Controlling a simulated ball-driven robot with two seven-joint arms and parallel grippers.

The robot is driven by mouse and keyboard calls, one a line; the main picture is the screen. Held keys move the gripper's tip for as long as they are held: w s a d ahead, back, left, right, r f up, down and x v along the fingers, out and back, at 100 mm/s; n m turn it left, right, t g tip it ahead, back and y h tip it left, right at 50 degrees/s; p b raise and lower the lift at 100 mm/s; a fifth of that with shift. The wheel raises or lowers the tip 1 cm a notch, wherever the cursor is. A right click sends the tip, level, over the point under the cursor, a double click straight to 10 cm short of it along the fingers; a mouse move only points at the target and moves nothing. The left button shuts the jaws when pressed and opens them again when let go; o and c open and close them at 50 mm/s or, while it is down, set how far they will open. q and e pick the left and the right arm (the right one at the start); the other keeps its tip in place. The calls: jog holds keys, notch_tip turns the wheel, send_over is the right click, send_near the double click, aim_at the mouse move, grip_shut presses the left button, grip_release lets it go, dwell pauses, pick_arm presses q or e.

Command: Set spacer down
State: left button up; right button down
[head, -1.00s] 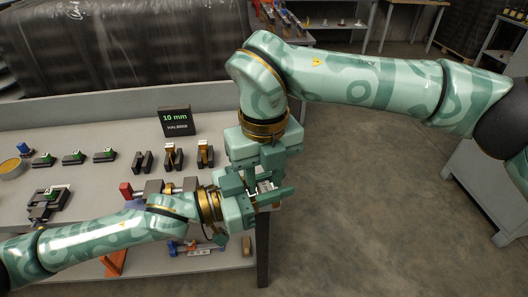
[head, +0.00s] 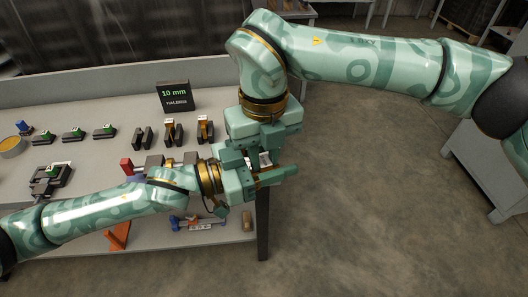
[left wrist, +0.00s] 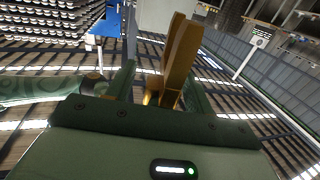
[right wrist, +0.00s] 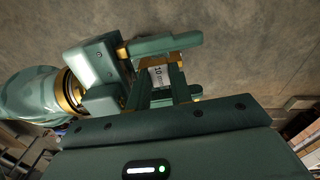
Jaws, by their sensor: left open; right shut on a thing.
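The spacer is a golden-brown piece with two prongs in the left wrist view (left wrist: 178,62); its white label marked 10 shows in the right wrist view (right wrist: 158,76) and, small, in the head view (head: 265,159). My right gripper (right wrist: 160,88) is shut on it, pointing down past the table's right end. My left gripper (left wrist: 162,90) is open, its fingers on either side of the spacer from the left. I cannot tell whether they touch it. In the head view both grippers overlap and hide most of the spacer.
A display (head: 174,96) reading 10 mm stands at the back of the grey table (head: 75,104). Dark stands (head: 143,138), two with gold pieces (head: 173,130), sit before it. Green-topped blocks (head: 73,134) are at left. A red-and-dark fixture (head: 128,168) lies near my left wrist. Bare floor lies right.

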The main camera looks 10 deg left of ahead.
pick_arm(q)
jog(key=v, duration=1.1)
jog(key=w+a+f+n+t+y, duration=0.2)
jog(key=w+a+f+n+y, duration=0.15)
jog(key=f, duration=0.55)
jog(key=w+a+f+n+t+y, duration=0.2)
jog(key=w+a+f+n+y, duration=0.15)
jog(key=f, duration=0.55)
jog(key=s+a+f+n+g+y, duration=0.1)
jog(key=s+a+f+n+y, duration=0.2)
jog(key=f, duration=0.7)
jog(key=s+a+f+g+y, duration=0.1)
jog(key=s+a+f+y, duration=0.1)
jog(key=a+f, duration=0.6)
jog(key=s+f+g+y, duration=0.2)
jog(key=s+f+g, duration=0.1)
jog(key=s+f, duration=0.85)
jog(key=s+f+g+y, duration=0.2)
jog(key=s+f+g, duration=0.2)
jog(key=s+f, duration=0.75)
jog(key=s+d+m+g, duration=0.1)
jog(key=s+d, duration=0.3)
jog(key=s, duration=1.3)
jog(key=shift+s+d+g, duration=0.2)
jog(key=shift+d+g, duration=0.2)
jog(key=shift+g, duration=0.5)
jog(key=shift+r, duration=0.1)
